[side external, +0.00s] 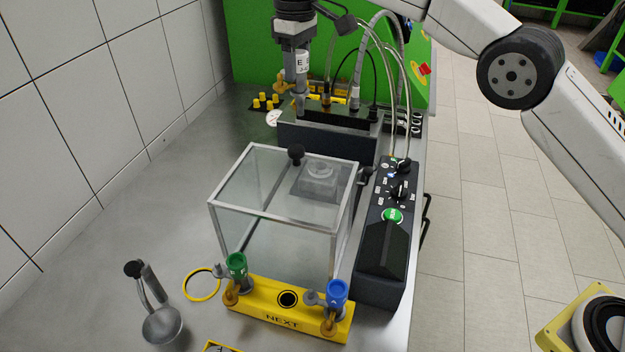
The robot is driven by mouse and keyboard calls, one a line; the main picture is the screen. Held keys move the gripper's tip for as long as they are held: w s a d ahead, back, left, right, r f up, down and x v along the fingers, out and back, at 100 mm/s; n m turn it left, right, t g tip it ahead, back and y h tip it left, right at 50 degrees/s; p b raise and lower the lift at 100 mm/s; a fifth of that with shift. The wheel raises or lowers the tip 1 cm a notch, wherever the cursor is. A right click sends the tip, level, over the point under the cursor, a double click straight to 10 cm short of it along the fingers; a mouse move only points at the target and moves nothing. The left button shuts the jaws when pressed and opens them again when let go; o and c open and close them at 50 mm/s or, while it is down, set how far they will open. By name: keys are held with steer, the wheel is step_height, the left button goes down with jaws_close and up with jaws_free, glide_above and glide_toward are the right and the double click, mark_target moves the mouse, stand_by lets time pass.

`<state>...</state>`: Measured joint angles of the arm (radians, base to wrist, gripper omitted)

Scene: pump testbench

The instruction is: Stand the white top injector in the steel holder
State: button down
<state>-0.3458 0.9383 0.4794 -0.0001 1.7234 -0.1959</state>
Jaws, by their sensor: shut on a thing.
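My gripper (291,42) is at the top middle, pointing down and shut on the white top injector (302,62). Its white upper part shows just below the jaws, and a grey body runs down from it. The injector is upright over the left end of the long steel holder (362,131) at the back. Its lower end overlaps the holder's top in this view. I cannot tell whether it is inside an opening or just in front of or above it.
Hoses and fittings rise from the holder's right part. A glass box (285,220) stands in front. A yellow stand (285,312) holds green and blue injectors. A control box (385,250) stands right; a ladle-like steel cup (162,325) lies front left. The left bench is mostly clear.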

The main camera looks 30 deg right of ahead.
steer(key=shift+w+d+m, duration=0.9)
steer(key=shift+w+d, duration=0.6)
steer(key=shift+d, duration=1.7)
step_height(320, 180, down, 12)
steer(key=shift+f, duration=1.95)
steer(key=shift+f, duration=2.4)
